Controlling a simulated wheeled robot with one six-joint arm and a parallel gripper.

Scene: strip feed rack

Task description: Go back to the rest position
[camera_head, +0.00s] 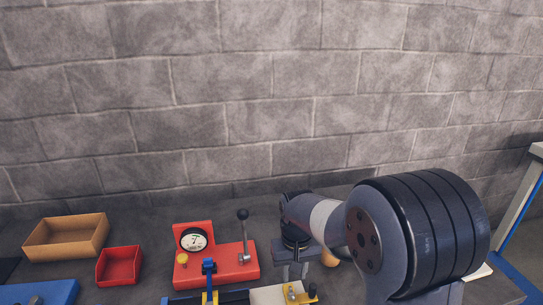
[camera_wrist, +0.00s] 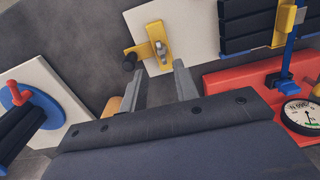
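My gripper (camera_wrist: 158,80) shows in the wrist view with its two grey fingers apart and nothing visible between them. In the head view my gripper (camera_head: 295,272) hangs at the right of the red gauge stand, above the bench, partly hidden by my arm. The white plate with a yellow clamp (camera_wrist: 157,45) lies beyond the fingertips in the wrist view. The red gauge stand (camera_head: 228,268) has a round dial and a black-knobbed lever. It also shows at the right of the wrist view (camera_wrist: 240,78).
An orange tray (camera_head: 67,252) and a red bin (camera_head: 119,280) stand at the left. A black strip holder (camera_wrist: 250,35) with a blue and yellow clamp lies beside the gauge stand. A blue disc with a red knob (camera_wrist: 40,112) sits at the wrist view's left. A brick wall (camera_head: 220,100) closes the back.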

